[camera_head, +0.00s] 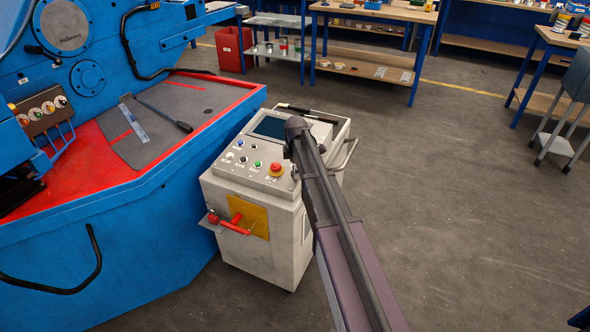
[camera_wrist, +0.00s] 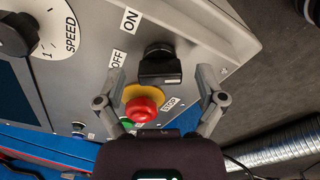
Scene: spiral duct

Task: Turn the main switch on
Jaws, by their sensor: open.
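A black rotary switch (camera_wrist: 160,68) sits on the grey control panel in the wrist view, with an OFF label (camera_wrist: 117,60) and an ON label (camera_wrist: 130,20) to its left. I cannot tell which label it points to. My gripper (camera_wrist: 161,76) is open, with one finger on each side of the switch in the picture and a visible gap on both sides. In the head view my arm hides the switch and the gripper. A red handle (camera_head: 236,225) on a yellow plate (camera_head: 252,213) is on the front of the control cabinet (camera_head: 262,250).
A red emergency stop (camera_wrist: 142,108) on a yellow base lies close by, between the fingers and nearer my palm. A SPEED dial (camera_wrist: 48,25) is at the upper left. The blue machine (camera_head: 120,240) stands left of the cabinet; open floor (camera_head: 450,200) lies right.

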